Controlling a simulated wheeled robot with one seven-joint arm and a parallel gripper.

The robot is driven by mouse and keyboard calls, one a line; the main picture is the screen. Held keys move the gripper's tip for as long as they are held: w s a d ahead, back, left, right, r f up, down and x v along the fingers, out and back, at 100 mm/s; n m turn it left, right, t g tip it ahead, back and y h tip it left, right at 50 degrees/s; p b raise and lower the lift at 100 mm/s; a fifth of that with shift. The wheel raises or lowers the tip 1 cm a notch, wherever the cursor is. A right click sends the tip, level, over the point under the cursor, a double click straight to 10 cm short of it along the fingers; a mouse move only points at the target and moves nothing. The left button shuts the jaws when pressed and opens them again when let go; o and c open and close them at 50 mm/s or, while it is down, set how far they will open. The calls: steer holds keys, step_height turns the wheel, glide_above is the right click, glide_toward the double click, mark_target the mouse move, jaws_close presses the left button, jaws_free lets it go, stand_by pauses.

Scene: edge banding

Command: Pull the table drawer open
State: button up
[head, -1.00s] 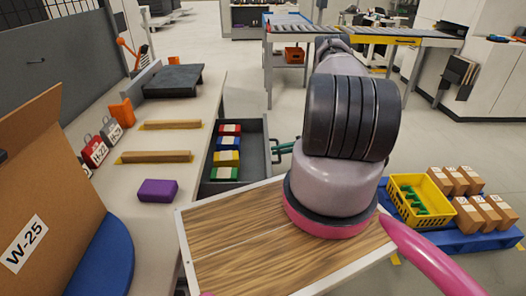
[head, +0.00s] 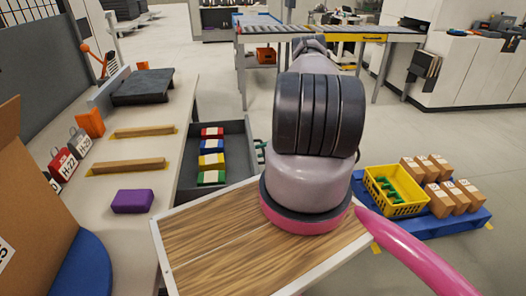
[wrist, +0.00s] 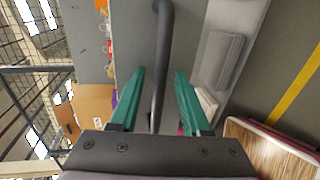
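The table drawer (head: 238,135) is grey and stands out from the right side of the workbench (head: 150,190). Red, blue, yellow and green blocks (head: 211,155) lie in a row inside it. My gripper (head: 261,153) is at the drawer's outer front, mostly hidden behind my arm in the head view. In the wrist view my gripper (wrist: 158,100) has its two green fingers on either side of the dark bar handle (wrist: 162,50). The fingers look apart, with a gap between each of them and the bar.
A wood-topped surface with a white rim (head: 205,235) lies in front, below my arm. A blue pallet (head: 440,222) with a yellow crate (head: 378,205) and cardboard boxes (head: 440,200) stands at right. A purple block (head: 132,201) sits on the bench. Floor beyond the drawer is clear.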

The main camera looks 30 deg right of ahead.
steer(key=v, duration=1)
steer(key=shift+s+d, duration=0.2)
steer(key=shift+d, duration=0.15)
steer(key=shift+r, duration=0.1)
